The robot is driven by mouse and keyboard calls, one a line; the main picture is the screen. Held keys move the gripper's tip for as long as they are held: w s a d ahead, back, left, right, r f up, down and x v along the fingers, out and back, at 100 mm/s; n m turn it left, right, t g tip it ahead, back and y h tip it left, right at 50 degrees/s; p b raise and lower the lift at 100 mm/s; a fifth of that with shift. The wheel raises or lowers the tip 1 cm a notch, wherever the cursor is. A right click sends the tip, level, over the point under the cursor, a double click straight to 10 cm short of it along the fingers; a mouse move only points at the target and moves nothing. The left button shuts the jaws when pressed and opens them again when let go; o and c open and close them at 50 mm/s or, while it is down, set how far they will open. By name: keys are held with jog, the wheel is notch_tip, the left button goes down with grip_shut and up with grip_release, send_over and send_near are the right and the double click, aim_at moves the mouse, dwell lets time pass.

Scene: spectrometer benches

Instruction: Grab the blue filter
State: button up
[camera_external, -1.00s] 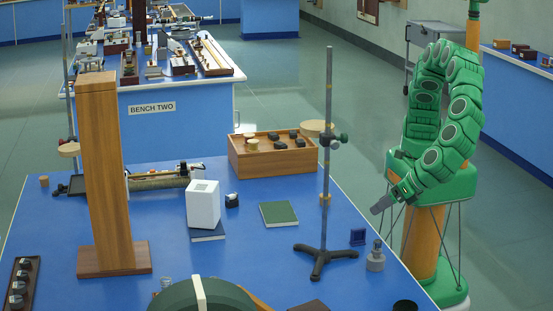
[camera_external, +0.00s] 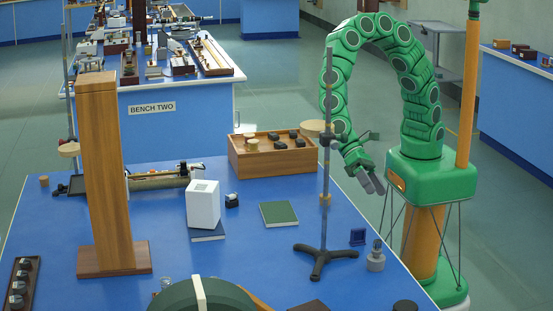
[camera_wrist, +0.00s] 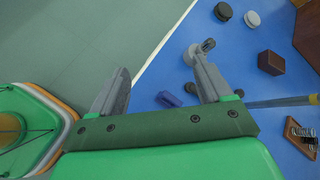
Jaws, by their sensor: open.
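The blue filter (camera_external: 357,236) is a small dark-blue square piece standing upright near the right edge of the blue bench. In the wrist view the filter (camera_wrist: 168,99) shows between the two fingers, nearer the right one, on the bench below. My gripper (camera_external: 374,184) is open and empty, pointing down above the bench's right edge. It is higher than the filter and apart from it. The gripper (camera_wrist: 158,65) spans the bench edge in the wrist view, its left finger over the floor and its right finger over the bench.
A stand with a tall rod (camera_external: 326,170) is left of the filter, its tripod foot close by. A grey bottle-like piece (camera_external: 375,258) stands just in front of the filter. A green book (camera_external: 278,214) and a wooden tray (camera_external: 240,166) lie further left.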

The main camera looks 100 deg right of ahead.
jog(key=w+d+r+m+t+y, duration=0.2)
jog(key=w+r+m+t+y, duration=0.3)
jog(key=m, duration=0.5)
jog(key=g+h, duration=0.2)
send_near(357, 229)
jog(key=x, duration=0.4)
jog(key=shift+s+d+f, duration=0.15)
jog(key=shift+s+f, duration=0.15)
jog(key=shift+f, duration=0.1)
jog(key=shift+r+x, duration=0.1)
jog(key=shift+x, duration=1.85)
jog(key=shift+r+x, duration=0.15)
jog(key=shift+x, duration=1.85)
jog(key=shift+c, duration=0.4)
jog(key=shift+t+y, duration=0.3)
jog(key=c, duration=1)
